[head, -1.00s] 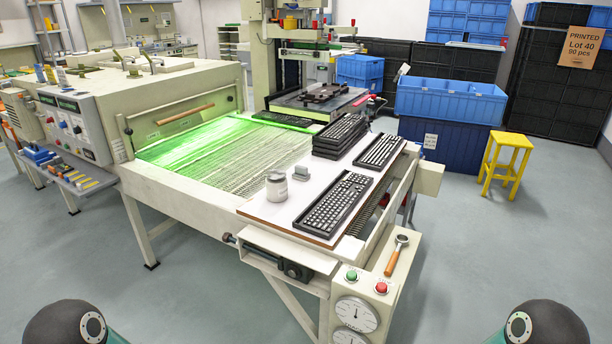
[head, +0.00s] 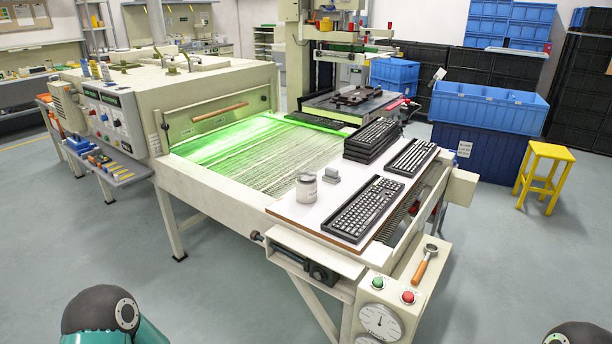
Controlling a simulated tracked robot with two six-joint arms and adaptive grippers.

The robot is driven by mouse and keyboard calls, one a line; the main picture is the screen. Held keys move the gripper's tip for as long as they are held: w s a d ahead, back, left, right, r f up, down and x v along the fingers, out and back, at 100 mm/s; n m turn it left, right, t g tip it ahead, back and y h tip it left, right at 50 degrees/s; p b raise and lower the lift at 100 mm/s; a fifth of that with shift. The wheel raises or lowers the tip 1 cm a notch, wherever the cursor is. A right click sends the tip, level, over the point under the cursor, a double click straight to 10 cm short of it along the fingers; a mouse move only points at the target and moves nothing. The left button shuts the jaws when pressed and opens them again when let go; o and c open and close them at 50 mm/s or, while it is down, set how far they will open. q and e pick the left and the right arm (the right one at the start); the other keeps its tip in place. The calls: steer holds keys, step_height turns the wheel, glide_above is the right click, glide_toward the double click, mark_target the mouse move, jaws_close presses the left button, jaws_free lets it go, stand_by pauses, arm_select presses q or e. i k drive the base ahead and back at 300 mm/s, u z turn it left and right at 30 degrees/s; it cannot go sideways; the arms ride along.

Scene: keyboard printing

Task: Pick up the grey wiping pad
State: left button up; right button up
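The grey wiping pad (head: 331,171) is a small grey block on the white board (head: 290,212) at the end of the conveyor. It sits just right of and behind a white jar with a grey lid (head: 306,188), with a small gap between them. Neither of my grippers shows in the head view.
A keyboard (head: 362,208) lies right of the pad, with stacked keyboards (head: 371,141) behind and another (head: 412,157) beside them. A wooden-handled tool (head: 424,264) lies on the control box near red and green buttons. The yellow stool (head: 541,172) stands right on open floor.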

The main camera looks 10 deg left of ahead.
mark_target(332, 176)
steer(key=z, duration=1.1)
steer(key=i, duration=0.15)
steer(key=u, duration=3)
steer(key=i, duration=4.2)
steer(key=z, duration=0.7)
